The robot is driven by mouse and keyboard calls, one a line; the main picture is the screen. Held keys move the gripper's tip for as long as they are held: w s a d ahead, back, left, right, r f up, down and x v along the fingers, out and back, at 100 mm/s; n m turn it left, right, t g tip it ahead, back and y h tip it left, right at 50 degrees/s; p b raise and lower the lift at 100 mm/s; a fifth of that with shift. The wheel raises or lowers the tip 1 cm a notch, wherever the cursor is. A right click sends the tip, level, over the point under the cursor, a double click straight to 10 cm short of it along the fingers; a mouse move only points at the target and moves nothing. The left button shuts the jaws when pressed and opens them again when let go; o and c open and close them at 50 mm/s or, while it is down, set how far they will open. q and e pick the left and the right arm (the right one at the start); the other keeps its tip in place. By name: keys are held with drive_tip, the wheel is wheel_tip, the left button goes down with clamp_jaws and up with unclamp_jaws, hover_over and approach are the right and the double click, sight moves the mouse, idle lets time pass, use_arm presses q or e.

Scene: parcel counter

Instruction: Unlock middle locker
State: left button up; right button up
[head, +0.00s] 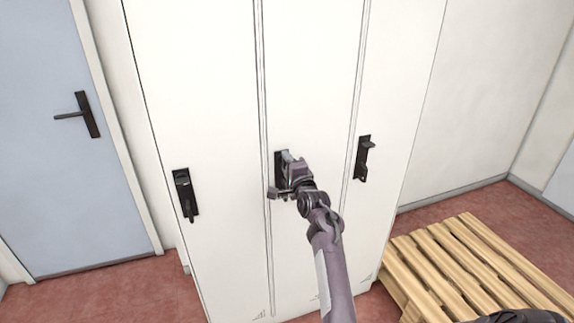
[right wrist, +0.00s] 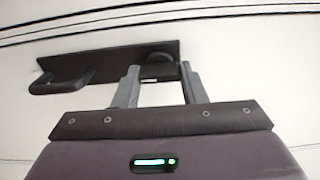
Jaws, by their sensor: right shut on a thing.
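The middle locker (head: 308,65) is a tall white door between two others, all closed. Its black lock plate (head: 279,160) is mostly hidden behind my right gripper (head: 288,158) in the head view. In the right wrist view the lock plate (right wrist: 108,62) lies across the picture, with a dark handle (right wrist: 62,80) at its left end and a round dark knob (right wrist: 157,70) toward its right end. My right gripper (right wrist: 160,75) is at the plate, its two grey fingers on either side of the knob and shut on it. My left gripper is not in view.
The left locker has a black lock with handle (head: 186,194); the right locker has another (head: 363,158). A wooden pallet (head: 460,265) lies on the red floor at the lower right. A blue door (head: 60,150) stands at the left.

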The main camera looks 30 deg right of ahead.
drive_tip(key=o, duration=1)
drive_tip(key=shift+s, duration=0.1)
drive_tip(key=b+v, duration=0.1)
drive_tip(key=v, duration=0.6)
drive_tip(key=shift+s+b, duration=0.3)
drive_tip(key=shift+s, duration=0.05)
drive_tip(key=shift+a+f, duration=0.1)
drive_tip(key=shift+f, duration=0.05)
